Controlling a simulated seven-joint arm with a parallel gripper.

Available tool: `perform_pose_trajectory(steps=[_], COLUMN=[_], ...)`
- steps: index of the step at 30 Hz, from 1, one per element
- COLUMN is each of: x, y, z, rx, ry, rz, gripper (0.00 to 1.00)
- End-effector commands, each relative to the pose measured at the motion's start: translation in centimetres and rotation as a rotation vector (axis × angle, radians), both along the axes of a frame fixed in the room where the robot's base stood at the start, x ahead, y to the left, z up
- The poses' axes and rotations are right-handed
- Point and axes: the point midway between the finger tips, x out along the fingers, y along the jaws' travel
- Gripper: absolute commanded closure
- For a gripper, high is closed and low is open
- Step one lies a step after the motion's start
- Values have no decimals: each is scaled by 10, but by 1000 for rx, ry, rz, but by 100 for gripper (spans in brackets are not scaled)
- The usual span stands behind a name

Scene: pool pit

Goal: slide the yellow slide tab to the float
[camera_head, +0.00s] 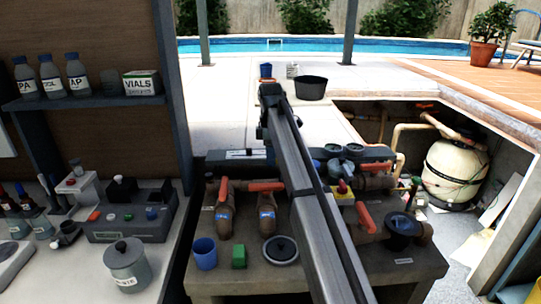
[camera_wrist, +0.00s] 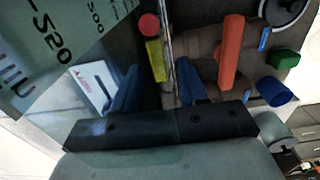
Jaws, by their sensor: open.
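In the wrist view a yellow piece (camera_wrist: 156,60), which looks like the yellow slide tab, lies between and just beyond my fingertips. It stands beside a thin rail-like edge (camera_wrist: 168,40). A round red piece (camera_wrist: 148,24) sits just past its far end; it may be the float, but I cannot tell. My gripper (camera_wrist: 158,67) is open, with one blue finger on each side of the yellow piece. I cannot tell whether either finger touches it. In the head view my arm hides this spot, and I cannot make out the tab or the fingertips.
A pale panel with large numbers (camera_wrist: 55,35) stands close on the left in the wrist view. An orange valve lever (camera_wrist: 231,50) is on the right. A blue cup (camera_head: 204,253) and a green block (camera_head: 239,257) stand on the bench (camera_head: 300,280). A grey control box (camera_head: 130,225) is left.

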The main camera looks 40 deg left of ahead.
Motion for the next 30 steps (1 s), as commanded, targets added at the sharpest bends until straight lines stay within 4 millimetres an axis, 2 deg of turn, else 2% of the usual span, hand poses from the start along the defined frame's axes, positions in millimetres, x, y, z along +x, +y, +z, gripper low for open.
perform_pose_trajectory(steps=[8,21,30], x=[0,0,0], y=[0,0,0], z=[-1,0,0], rx=[0,0,0], ry=[0,0,0], rz=[0,0,0], gripper=[57,100,100])
